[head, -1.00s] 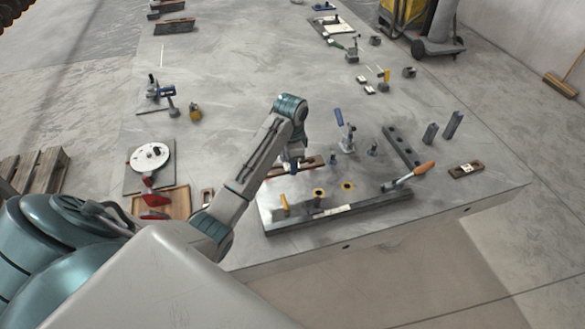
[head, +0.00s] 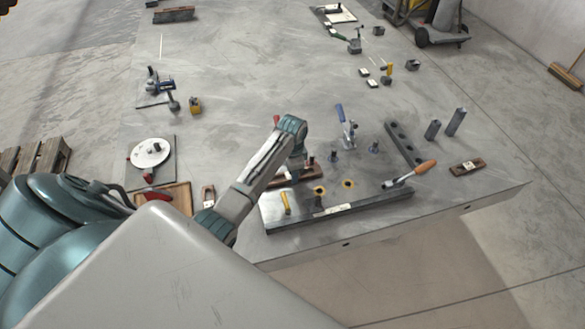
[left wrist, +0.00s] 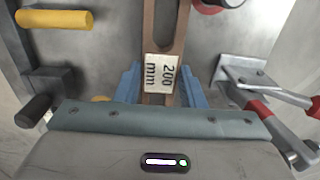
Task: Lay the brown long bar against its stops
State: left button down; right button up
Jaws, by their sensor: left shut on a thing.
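In the head view the bar (head: 312,172) shows partly behind my left gripper (head: 297,172), over the back left part of the grey fixture plate (head: 382,205). Whether the bar touches the plate or any stop cannot be told. My right gripper is not in view.
A blue-handled clamp (head: 345,128) and an orange-handled clamp (head: 412,173) stand at the plate. Another brown piece (head: 467,168) lies to the right. Two grey posts (head: 455,121) stand behind it. A wooden tray (head: 178,197) is at left. The table's middle is clear.

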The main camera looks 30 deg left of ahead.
pick_arm(q)
jog(key=c, duration=0.9)
grip_release()
jog(key=shift+f, duration=0.15)
jog(key=shift+r, duration=0.45)
notch_tip(320, 180, up, 11)
jog(key=b, duration=0.2)
jog(key=shift+s+r+b, duration=0.1)
jog(key=shift+r+b, duration=0.1)
jog(key=shift+b, duration=0.1)
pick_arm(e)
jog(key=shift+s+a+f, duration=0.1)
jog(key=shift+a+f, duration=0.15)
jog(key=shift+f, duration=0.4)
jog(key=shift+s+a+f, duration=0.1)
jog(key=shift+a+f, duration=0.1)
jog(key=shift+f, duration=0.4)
pick_arm(q)
jog(key=shift+f, duration=0.1)
